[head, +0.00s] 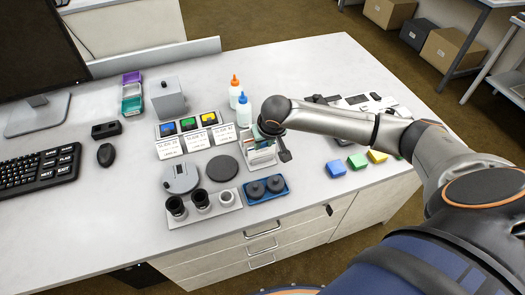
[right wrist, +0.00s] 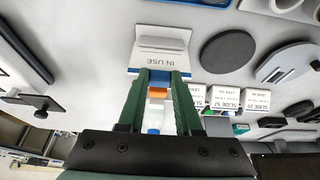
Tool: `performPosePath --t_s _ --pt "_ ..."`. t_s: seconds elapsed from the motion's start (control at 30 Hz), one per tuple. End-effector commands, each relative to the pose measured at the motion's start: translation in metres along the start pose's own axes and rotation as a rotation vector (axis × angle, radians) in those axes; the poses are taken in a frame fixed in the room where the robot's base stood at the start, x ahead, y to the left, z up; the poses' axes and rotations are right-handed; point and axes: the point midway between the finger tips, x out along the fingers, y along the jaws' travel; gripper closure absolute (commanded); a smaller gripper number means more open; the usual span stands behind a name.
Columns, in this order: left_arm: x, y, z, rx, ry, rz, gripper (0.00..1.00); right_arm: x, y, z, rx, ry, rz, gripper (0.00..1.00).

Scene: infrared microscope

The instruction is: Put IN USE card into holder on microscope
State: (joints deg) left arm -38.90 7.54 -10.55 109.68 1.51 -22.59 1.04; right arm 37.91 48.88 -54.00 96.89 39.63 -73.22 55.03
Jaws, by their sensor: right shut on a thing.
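The IN USE card (right wrist: 160,62) is white with dark lettering and a blue band, upside down in the right wrist view. My right gripper (right wrist: 160,76) has green fingers closed at the card's blue-banded edge. A pale slanted piece with a raised lip (right wrist: 162,38) lies just beyond the lettering; I cannot tell whether it is part of the card or a stand under it. In the head view the right gripper (head: 264,142) reaches down over this spot, partly hiding the card. I cannot make out the microscope's holder. My left gripper is out of view.
A blue tray (head: 253,199) with two dark knobs is in front. A dark disc (head: 222,168) and labelled slide cards (head: 198,140) are to the left. Two bottles (head: 243,110) stand behind the gripper. Coloured blocks (head: 357,161) lie to the right.

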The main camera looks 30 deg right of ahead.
Motion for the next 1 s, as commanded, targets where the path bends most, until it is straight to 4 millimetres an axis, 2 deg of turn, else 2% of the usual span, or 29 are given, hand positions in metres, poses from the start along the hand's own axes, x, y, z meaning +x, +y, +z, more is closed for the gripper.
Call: performPosePath --t_s 0.33,1.0 --pt "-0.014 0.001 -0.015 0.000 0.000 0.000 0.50 -0.015 0.000 -0.006 0.000 -0.002 0.000 1.00" --pt "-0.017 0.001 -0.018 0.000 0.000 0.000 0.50 -0.044 0.000 -0.019 0.001 0.001 -0.001 1.00"
